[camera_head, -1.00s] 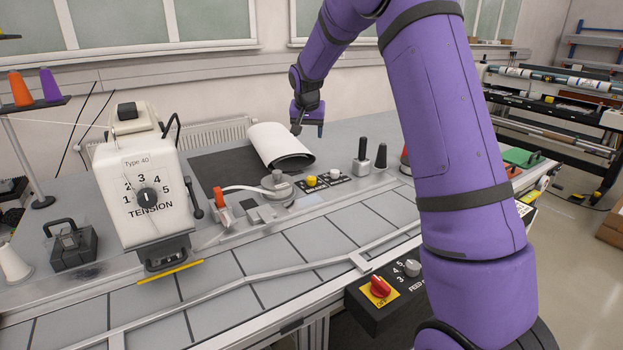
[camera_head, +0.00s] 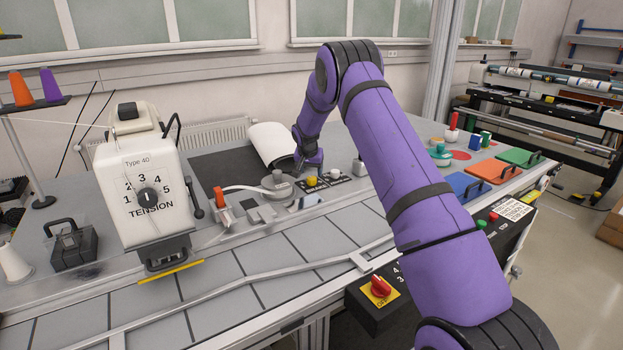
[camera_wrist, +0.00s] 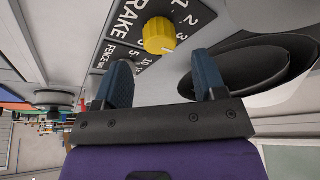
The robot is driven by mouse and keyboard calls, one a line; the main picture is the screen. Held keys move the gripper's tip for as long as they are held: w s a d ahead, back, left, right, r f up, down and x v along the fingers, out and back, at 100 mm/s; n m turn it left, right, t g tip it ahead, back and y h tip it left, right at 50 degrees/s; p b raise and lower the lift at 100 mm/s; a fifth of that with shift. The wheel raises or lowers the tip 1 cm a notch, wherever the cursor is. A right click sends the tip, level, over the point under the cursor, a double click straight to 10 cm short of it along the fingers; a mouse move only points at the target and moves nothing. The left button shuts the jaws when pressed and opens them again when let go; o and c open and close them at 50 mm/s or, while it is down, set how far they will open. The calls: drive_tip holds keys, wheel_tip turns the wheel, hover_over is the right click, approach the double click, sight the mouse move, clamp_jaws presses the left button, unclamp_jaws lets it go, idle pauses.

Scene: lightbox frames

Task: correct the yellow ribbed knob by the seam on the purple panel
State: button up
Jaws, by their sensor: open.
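The yellow ribbed knob (camera_wrist: 159,36) sits on a black plate (camera_wrist: 121,28) lettered "BRAKE" with white numerals. My gripper (camera_wrist: 162,66) is open and empty. In the wrist view its two blue fingers point toward the knob, spread wider than it and apart from it. In the head view my gripper (camera_head: 306,167) hangs just above and behind the knob.
A round grey fitting (camera_head: 277,182) is close on the left. A white roll (camera_head: 269,142) lies behind. The tiled front (camera_head: 268,250) is clear.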

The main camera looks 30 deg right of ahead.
sight(312, 178)
drive_tip(key=shift+x, duration=2.35)
drive_tip(key=c, duration=0.9)
